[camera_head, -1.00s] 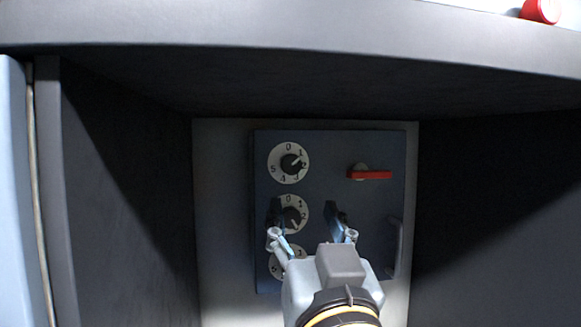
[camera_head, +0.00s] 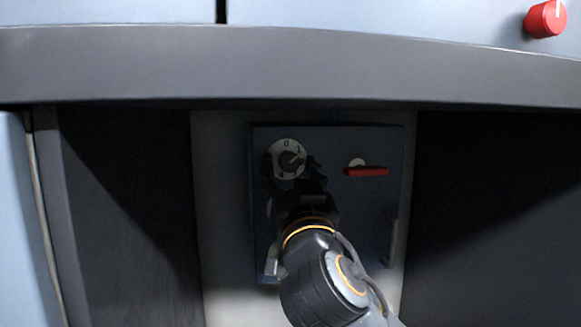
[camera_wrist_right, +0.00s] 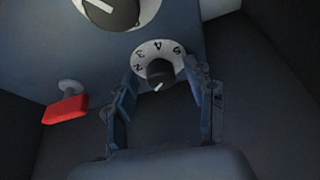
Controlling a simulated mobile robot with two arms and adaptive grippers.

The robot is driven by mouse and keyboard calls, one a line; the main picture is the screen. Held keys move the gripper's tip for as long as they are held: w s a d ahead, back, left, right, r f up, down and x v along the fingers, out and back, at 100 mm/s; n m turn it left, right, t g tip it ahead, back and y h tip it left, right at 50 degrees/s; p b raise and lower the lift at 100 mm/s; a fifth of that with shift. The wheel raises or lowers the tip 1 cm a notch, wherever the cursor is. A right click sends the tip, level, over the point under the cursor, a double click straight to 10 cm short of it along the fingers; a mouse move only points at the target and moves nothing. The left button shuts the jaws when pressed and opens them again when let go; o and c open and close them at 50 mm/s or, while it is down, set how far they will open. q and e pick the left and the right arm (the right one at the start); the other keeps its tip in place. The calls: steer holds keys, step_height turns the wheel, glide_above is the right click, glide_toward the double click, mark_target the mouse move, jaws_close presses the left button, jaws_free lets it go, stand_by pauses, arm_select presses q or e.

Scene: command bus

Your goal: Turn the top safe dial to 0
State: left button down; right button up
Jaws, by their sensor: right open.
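The dark safe door (camera_head: 350,225) shows in the head view. Its top safe dial (camera_head: 287,146) has a white numbered ring and a dark knob, whose white mark points up and right, near the 1. My right gripper (camera_head: 291,166) is open in front of this dial, one finger on each side. In the right wrist view, which is upside down, the top dial (camera_wrist_right: 158,52) shows 2 to 5, and its knob lies between the fingertips of my right gripper (camera_wrist_right: 165,88). I cannot tell whether they touch it. My left gripper is not in view.
A red handle (camera_head: 366,171) is right of the top dial. The middle dial (camera_wrist_right: 112,12) shows near the wrist view's top edge; my arm hides the lower dials in the head view. A grey ledge (camera_head: 300,75) overhangs the recess. A red knob (camera_head: 545,20) is at upper right.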

steer(key=shift+s, duration=0.1)
jaws_close()
steer(key=shift+n+y, duration=0.3)
steer(key=shift+n, duration=0.2)
steer(key=n+y, duration=0.1)
steer(key=n, duration=0.1)
steer(key=shift+d+n, duration=0.1)
steer(key=shift+n, duration=0.3)
steer(key=n+g+y+p, duration=0.1)
steer(key=n, duration=0.1)
steer(key=shift+r+n+y, duration=0.15)
steer(key=shift+n+y, duration=0.15)
steer(key=n+y+p, duration=0.1)
steer(key=n, duration=0.1)
steer(key=n+g+y+p, duration=0.1)
steer(key=n, duration=0.1)
steer(key=shift+d+r+n+p, duration=0.15)
steer(key=shift+n+p, duration=0.15)
steer(key=shift+p, duration=0.05)
steer(key=shift+n+g+y+p, duration=0.4)
steer(key=shift+n+g+p, duration=0.45)
steer(key=shift+n, duration=0.65)
